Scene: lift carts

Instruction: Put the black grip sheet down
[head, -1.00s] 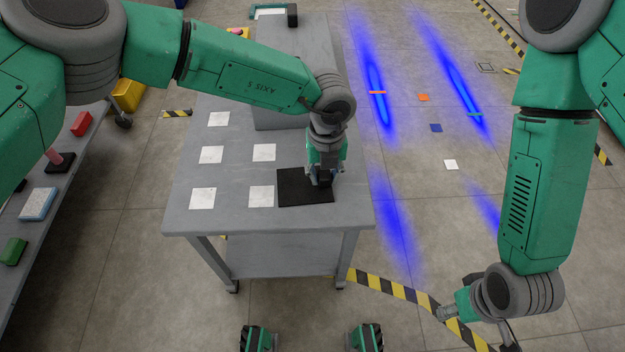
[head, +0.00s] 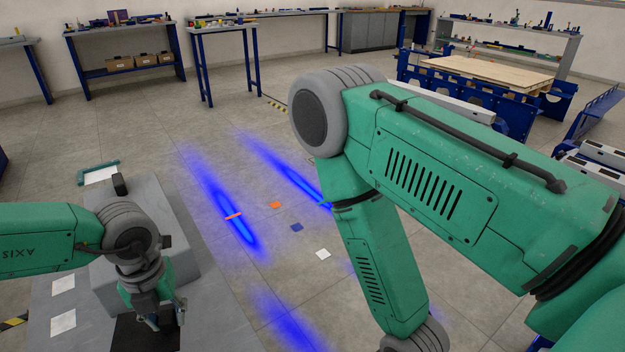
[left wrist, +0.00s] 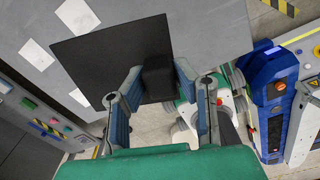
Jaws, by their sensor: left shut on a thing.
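The black grip sheet (head: 128,338) is at the cart's grey top (head: 65,290), partly cut off by the lower edge of the head view. In the left wrist view the flat black sheet (left wrist: 110,55) has a raised black block at its near side, between my fingers. My left gripper (head: 167,318) is shut on that block; it also shows in the left wrist view (left wrist: 160,90). I cannot tell whether the sheet touches the top or hangs just above it. My right gripper is below the head view; only its arm shows.
White squares (head: 63,322) lie on the cart top left of the sheet. A raised grey box (head: 160,240) stands behind my left gripper. Orange (head: 276,205), blue (head: 296,227) and white (head: 323,254) squares lie on the floor. Workbenches (head: 120,35) line the far wall.

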